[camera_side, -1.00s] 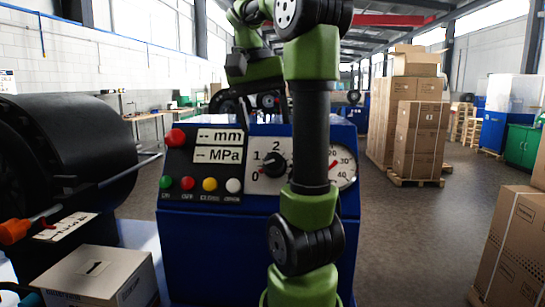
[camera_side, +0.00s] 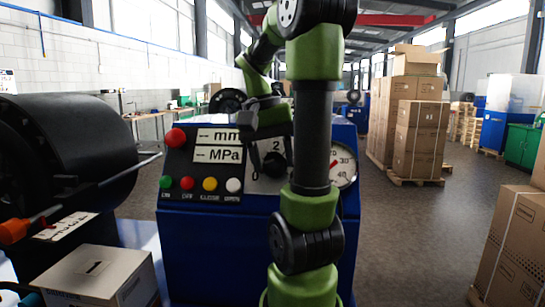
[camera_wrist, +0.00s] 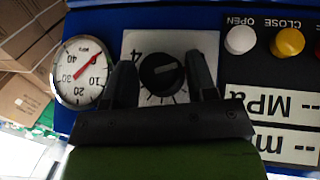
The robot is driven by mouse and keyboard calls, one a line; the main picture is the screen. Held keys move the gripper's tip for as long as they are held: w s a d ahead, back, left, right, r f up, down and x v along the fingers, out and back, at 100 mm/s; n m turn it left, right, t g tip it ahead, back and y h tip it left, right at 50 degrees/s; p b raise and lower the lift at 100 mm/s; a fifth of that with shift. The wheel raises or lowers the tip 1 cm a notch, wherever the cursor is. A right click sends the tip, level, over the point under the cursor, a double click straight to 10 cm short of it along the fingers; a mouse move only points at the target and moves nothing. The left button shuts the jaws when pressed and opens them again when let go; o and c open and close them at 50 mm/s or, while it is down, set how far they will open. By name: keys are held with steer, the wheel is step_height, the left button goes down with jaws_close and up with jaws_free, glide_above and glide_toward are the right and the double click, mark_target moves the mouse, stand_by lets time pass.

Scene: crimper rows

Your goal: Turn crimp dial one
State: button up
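The crimp dial (camera_wrist: 162,74) is a round black knob with a light pointer mark on a white numbered plate. In the side view the dial (camera_side: 275,161) is partly hidden by my arm and gripper. My gripper (camera_wrist: 162,72) is open, with one finger on each side of the dial in the wrist view. Small gaps seem to show between fingers and knob; I cannot tell how deep the fingertips reach. In the side view my gripper (camera_side: 265,158) is in front of the dial plate.
A pressure gauge (camera_wrist: 83,71) sits beside the dial. The white button (camera_wrist: 240,40), the yellow button (camera_wrist: 288,42) and the display (camera_wrist: 268,104) are on the other side. A red knob (camera_side: 175,138) projects from the blue machine. A box marked 1 (camera_side: 97,277) stands in front.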

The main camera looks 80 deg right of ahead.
mark_target(269, 154)
steer(key=c, duration=0.4)
steer(key=shift+s, duration=0.1)
steer(key=shift+m+t, duration=0.5)
steer(key=shift+t, duration=0.1)
steer(key=shift+c, duration=0.2)
steer(key=o, duration=0.8)
steer(key=r, duration=0.8)
steer(key=shift+w+r, duration=0.35)
steer(key=shift+r, duration=0.65)
steer(key=shift+a, duration=0.1)
